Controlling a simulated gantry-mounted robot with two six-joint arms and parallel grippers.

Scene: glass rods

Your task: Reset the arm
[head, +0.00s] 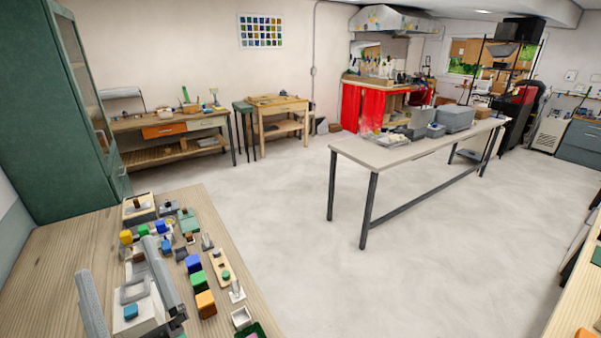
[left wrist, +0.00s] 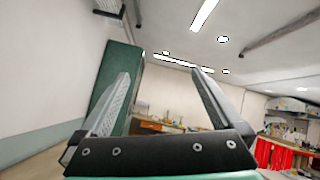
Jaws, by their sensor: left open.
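My left gripper (head: 116,256) is at the lower left of the head view, in front of and above the wooden worktable (head: 50,262). Its two grey fingers stand apart with nothing between them. The left wrist view shows the same open fingers (left wrist: 161,73) pointing up towards the room, with the ceiling and wall behind. My right gripper is in neither view. No glass rods can be made out.
A grey table (head: 375,156) stands across open floor (head: 270,230).

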